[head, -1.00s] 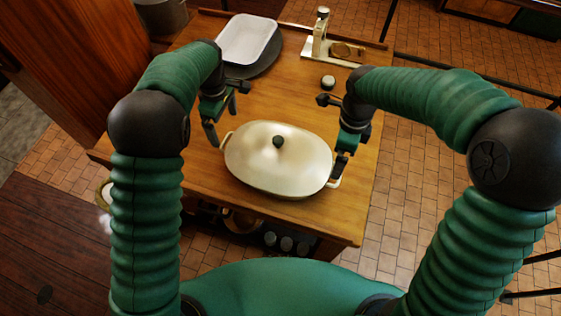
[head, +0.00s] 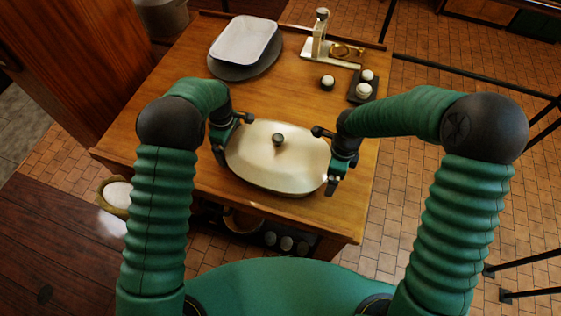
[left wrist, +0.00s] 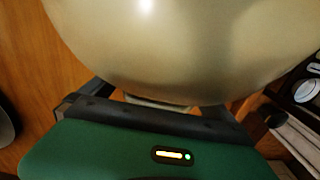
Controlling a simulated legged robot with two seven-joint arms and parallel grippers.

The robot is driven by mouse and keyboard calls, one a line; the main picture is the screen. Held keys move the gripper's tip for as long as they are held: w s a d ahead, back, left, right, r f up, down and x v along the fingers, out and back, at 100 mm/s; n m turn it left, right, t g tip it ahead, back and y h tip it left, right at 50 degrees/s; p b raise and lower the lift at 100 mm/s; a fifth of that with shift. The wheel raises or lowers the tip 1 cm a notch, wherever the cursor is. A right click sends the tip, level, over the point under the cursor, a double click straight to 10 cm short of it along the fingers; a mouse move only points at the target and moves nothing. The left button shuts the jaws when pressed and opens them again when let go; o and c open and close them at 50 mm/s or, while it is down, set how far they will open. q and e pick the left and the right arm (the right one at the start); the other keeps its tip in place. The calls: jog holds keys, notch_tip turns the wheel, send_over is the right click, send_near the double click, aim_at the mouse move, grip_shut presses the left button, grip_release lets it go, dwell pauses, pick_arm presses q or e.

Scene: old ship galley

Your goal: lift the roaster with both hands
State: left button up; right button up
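The roaster (head: 275,165) is a cream oval pan with a domed lid and a dark knob, standing on the wooden table. My left gripper (head: 220,152) is at its left end and hides the left handle in the head view. In the left wrist view the roaster's pale side (left wrist: 190,50) fills the top, and part of its handle (left wrist: 158,103) shows between my spread dark fingers (left wrist: 168,102). My right gripper (head: 333,184) is at the roaster's right end, over the right handle, which is mostly hidden. Its finger gap cannot be made out.
A white tray (head: 245,38) on a dark round plate (head: 222,70) stands at the back left. A scale (head: 320,45) stands at the back. A small round weight (head: 327,82) and a dark block with white-topped pieces (head: 362,92) are at the right. The table's front (head: 310,218) is clear.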

pick_arm(q)
jog(key=shift+w, duration=0.15)
jog(key=c, duration=0.5)
pick_arm(e)
jog(key=shift+w, duration=0.1)
jog(key=c, duration=0.5)
pick_arm(q)
jog(key=c, duration=1.6)
pick_arm(e)
jog(key=c, duration=1.6)
jog(key=shift+w, duration=0.1)
pick_arm(q)
jog(key=shift+r, duration=0.1)
pick_arm(e)
jog(key=shift+r, duration=0.1)
